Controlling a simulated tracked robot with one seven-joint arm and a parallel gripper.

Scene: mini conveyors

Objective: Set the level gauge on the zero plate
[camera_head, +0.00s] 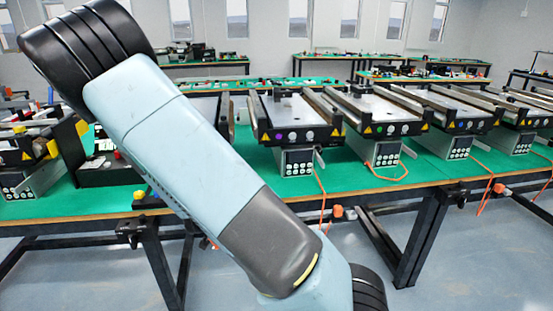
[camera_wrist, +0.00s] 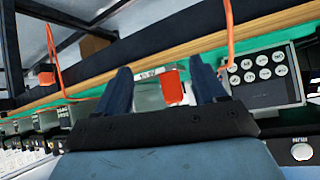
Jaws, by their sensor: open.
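My gripper (camera_wrist: 161,66) shows in the wrist view, its two dark fingers spread apart. A small red block (camera_wrist: 172,88) and a pale grey-green plate or box (camera_wrist: 148,97) show between the fingers. A small marked white label (camera_wrist: 148,73) is at the plate's edge. I cannot tell for sure which of these is the level gauge or the zero plate. I see a gap between the red block and the right finger; no grip on anything shows. In the head view my arm crosses the foreground and my gripper is not visible.
Mini conveyors (camera_head: 292,108) with button boxes (camera_head: 297,163) stand along the green table (camera_head: 240,187). A button box (camera_wrist: 262,77) is right of my gripper in the wrist view, with an orange cable (camera_wrist: 229,30) hanging beside it. Dark equipment stands at the left of the table.

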